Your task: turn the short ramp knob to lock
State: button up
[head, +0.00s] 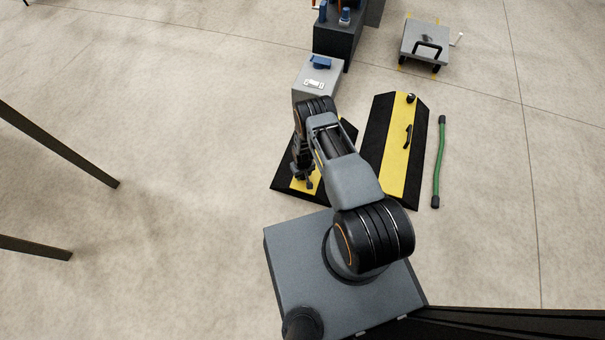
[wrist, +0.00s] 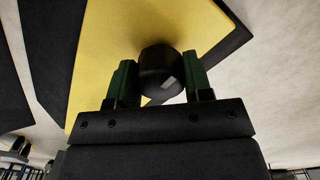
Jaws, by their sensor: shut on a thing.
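The short ramp (head: 281,186) is black with a yellow middle band and lies on the floor, partly hidden under my arm. In the wrist view its yellow band (wrist: 105,55) fills the upper left. A dark round knob (wrist: 160,75) stands on that band, with a pale grey mark on it. My gripper (wrist: 160,82) has its green-padded fingers on both sides of the knob, shut on it. In the head view my gripper (head: 303,180) is over the short ramp, and the knob is hidden there. I cannot tell which way the knob is turned.
A longer black and yellow ramp (head: 395,150) with a black handle and a knob lies to the right. A green bar (head: 439,160) lies beyond it. A grey box (head: 316,80) stands behind, and a grey cart (head: 425,43) at the back right. The left floor is mostly clear.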

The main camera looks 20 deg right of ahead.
jog(key=c, duration=0.3)
jog(key=shift+c, duration=0.2)
jog(key=shift+n, duration=0.3)
jog(key=n+b, duration=0.2)
jog(key=n, duration=0.1)
jog(key=shift+f, duration=0.15)
jog(key=n+b, duration=0.2)
jog(key=n, duration=0.2)
jog(key=shift+n, duration=0.3)
jog(key=n+b, duration=0.1)
jog(key=n, duration=0.4)
jog(key=shift+b, duration=0.4)
jog(key=shift+n+b, duration=0.5)
jog(key=shift+n, duration=1.8)
